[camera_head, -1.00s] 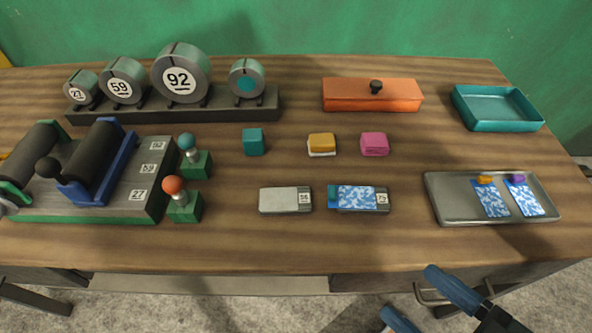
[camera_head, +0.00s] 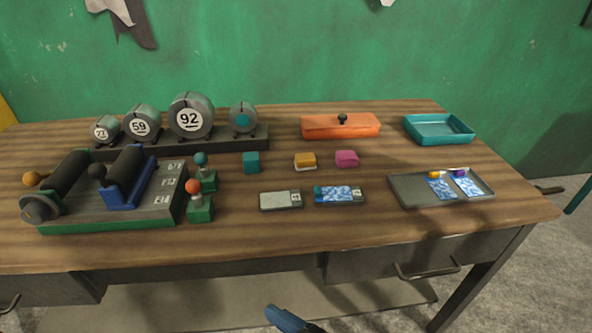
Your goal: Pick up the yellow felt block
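The yellow felt block (camera_head: 305,159) sits on the wooden table near its middle, with a white layer at its bottom. A teal block (camera_head: 251,162) is to its left and a pink block (camera_head: 346,158) close to its right. Only one blue finger of my gripper (camera_head: 287,319) shows, at the bottom edge of the picture, in front of the table and well away from the block. The other finger is out of view, so its opening cannot be seen.
In front of the blocks lie a grey flat piece (camera_head: 281,200) and a blue-patterned one (camera_head: 339,195). A grey tray (camera_head: 410,190), a teal tray (camera_head: 438,138), an orange lidded box (camera_head: 340,128), a drum rack (camera_head: 180,143) and a roller device (camera_head: 110,210) surround them.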

